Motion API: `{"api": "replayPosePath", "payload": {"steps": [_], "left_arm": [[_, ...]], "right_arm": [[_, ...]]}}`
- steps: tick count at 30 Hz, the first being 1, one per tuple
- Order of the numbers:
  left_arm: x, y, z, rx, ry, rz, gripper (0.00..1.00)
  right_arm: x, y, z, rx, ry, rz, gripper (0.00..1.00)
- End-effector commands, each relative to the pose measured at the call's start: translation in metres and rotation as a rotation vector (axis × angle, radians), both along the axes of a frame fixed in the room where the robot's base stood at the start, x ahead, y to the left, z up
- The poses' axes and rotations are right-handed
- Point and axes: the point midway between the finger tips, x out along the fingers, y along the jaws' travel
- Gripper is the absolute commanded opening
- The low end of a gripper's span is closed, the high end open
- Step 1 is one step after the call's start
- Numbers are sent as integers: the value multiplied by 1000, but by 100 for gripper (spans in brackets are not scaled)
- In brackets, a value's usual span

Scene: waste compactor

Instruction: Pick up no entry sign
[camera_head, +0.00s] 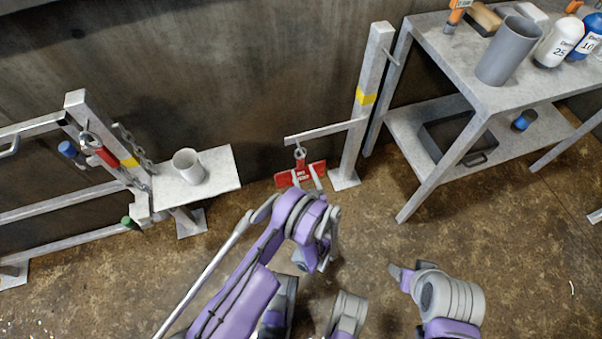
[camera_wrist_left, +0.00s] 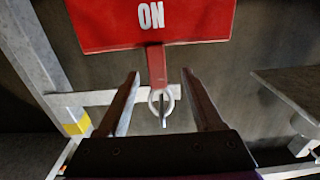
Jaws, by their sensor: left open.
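The no entry sign (camera_head: 285,181) is a red plate with white lettering. It hangs by a ring (camera_head: 299,153) from a metal arm on a short post. In the left wrist view the sign (camera_wrist_left: 195,20) appears upside down, with its red tab (camera_wrist_left: 157,64) and the ring (camera_wrist_left: 161,97) below it. My left gripper (camera_head: 308,177) is in front of the sign. Its jaws (camera_wrist_left: 160,76) are open, one finger on each side of the tab and ring, with gaps visible.
The sign's post (camera_head: 361,110) has a yellow band. A grey cup (camera_head: 188,166) stands on a small shelf (camera_head: 222,168) at left, beside a railing with a chain. A metal table (camera_head: 444,55) with containers is at right.

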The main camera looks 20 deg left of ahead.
Motion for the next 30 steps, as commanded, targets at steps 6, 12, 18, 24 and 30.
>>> {"api": "replayPosePath", "payload": {"steps": [6,12,18,24,30], "left_arm": [[22,15,1,0,0,0,68],[38,24,0,0,0,1,68],[63,38,0,1,-1,0,68],[70,43,1,0,0,-2,68],[70,42,1,0,0,-2,57]], "right_arm": [[1,0,-5,0,0,0,68],[2,0,-10,0,0,0,68],[3,0,-16,0,-1,0,68],[4,0,-17,0,-1,0,68],[4,0,-17,0,-1,0,68]]}}
